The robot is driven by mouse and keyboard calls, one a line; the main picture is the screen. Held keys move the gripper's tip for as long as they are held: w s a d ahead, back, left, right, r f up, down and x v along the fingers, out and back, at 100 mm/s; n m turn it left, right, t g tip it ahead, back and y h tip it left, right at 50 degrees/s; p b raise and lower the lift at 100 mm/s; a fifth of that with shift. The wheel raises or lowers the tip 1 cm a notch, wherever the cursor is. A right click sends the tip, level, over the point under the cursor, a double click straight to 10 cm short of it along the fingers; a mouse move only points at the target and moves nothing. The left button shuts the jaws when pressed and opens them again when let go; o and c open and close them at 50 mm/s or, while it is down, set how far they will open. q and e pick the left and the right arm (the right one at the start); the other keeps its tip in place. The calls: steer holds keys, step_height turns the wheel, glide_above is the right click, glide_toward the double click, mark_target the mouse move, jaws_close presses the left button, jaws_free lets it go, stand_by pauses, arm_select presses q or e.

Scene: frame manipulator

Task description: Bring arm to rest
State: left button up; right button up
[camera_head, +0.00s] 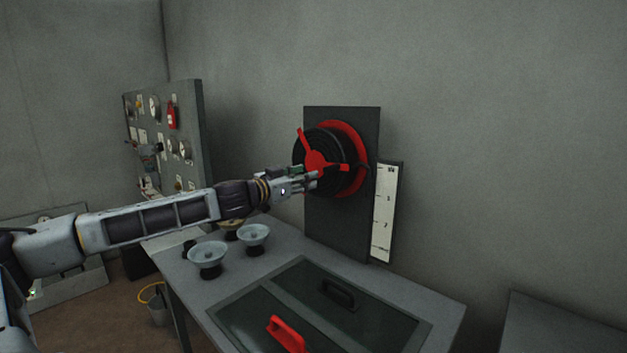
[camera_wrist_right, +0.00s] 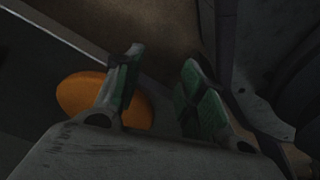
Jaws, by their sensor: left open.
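My left arm (camera_head: 150,217) reaches across the head view from the left edge. Its gripper (camera_head: 312,182) is open at the lower left of the red three-spoked handle (camera_head: 316,160) on a black round wheel. I cannot tell if the fingers touch a spoke. The wheel is mounted on a dark upright panel (camera_head: 340,220). In the right wrist view my right gripper (camera_wrist_right: 163,62) is open, its two green-padded fingers apart with nothing between them. An orange rounded thing (camera_wrist_right: 80,95) is partly hidden behind its left finger. My right arm does not show in the head view.
Below my left arm is a grey table (camera_head: 200,300) with several pale bowl-like knobs (camera_head: 208,256), a red handle (camera_head: 286,335) and a black handle (camera_head: 337,293). A white scale (camera_head: 386,215) stands beside the panel. A gauge board (camera_head: 165,130) is behind the arm. A bucket (camera_head: 158,312) is on the floor.

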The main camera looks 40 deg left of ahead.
stand_by(0.3)
steer(key=s+d+r+g+p, duration=0.1)
steer(key=s+r+p, duration=1.1)
steer(key=s+p, duration=0.4)
steer(key=shift+s+d+p, duration=0.15)
steer(key=shift+s+p, duration=0.05)
steer(key=shift+p, duration=2.4)
steer(key=shift+s+g, duration=0.1)
steer(key=shift+g, duration=0.2)
steer(key=shift+s+r+p, duration=0.25)
steer(key=shift+p, duration=0.2)
